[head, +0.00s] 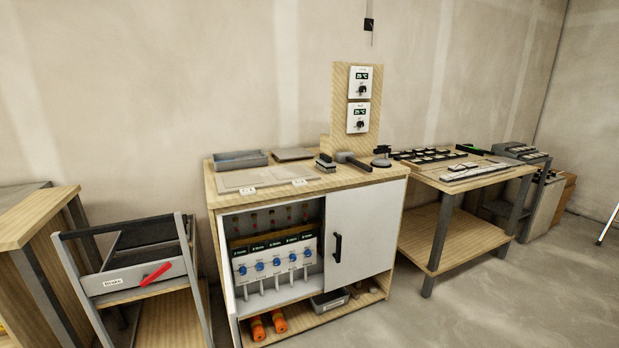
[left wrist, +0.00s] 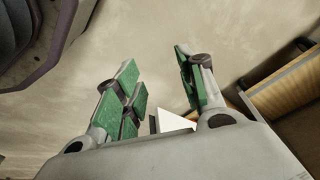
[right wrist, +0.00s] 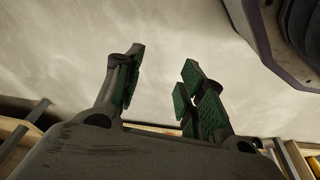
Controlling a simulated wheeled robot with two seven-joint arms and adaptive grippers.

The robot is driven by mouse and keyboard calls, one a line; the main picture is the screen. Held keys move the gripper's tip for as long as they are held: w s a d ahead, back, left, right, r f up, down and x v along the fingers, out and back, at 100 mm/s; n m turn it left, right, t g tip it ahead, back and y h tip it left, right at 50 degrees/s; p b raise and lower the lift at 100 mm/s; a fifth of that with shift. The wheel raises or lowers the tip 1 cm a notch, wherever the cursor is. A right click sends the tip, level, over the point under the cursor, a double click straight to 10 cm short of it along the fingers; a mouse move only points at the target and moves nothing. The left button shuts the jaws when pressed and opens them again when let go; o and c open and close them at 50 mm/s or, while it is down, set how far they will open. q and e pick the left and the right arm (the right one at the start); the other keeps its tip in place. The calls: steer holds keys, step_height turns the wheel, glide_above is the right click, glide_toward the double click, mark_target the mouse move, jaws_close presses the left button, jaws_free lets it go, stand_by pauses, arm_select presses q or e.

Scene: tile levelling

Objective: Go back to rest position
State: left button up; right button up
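My left gripper (left wrist: 160,88) shows in the left wrist view with its green-padded fingers spread apart and nothing between them. My right gripper (right wrist: 160,90) shows in the right wrist view, also with its green-padded fingers apart and empty. Neither gripper nor arm shows in the head view. Behind the fingers in both wrist views is mostly pale floor or wall; I cannot tell which.
A wooden cabinet (head: 366,232) with a white sliding door stands in the middle, with a grey tray (head: 240,160) on top. A workbench (head: 480,182) with tiles is at right. A cart (head: 100,284) with a red-handled tool (head: 155,275) is at left. Floor at right (head: 520,300) is clear.

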arm_select(q)
steer(key=s+a+f+p, duration=0.4)
steer(key=s+f+p, duration=0.4)
steer(key=s+p, duration=0.15)
arm_select(e)
steer(key=s+d+f, duration=0.4)
steer(key=s+f, duration=0.4)
steer(key=s, duration=0.1)
arm_select(q)
steer(key=s+a+f+g+p, duration=0.1)
steer(key=s+a+p, duration=0.4)
steer(key=s+p, duration=0.4)
steer(key=s, duration=0.5)
steer(key=shift+a+y, duration=0.15)
steer(key=shift+y, duration=0.25)
arm_select(e)
steer(key=s+d, duration=0.2)
steer(key=s, duration=0.5)
steer(key=s+d+f+g, duration=0.1)
steer(key=s+d, duration=0.2)
steer(key=s, duration=0.4)
steer(key=shift+s+d+h, duration=0.15)
steer(key=shift+s+h, duration=0.1)
steer(key=shift+h, duration=0.15)
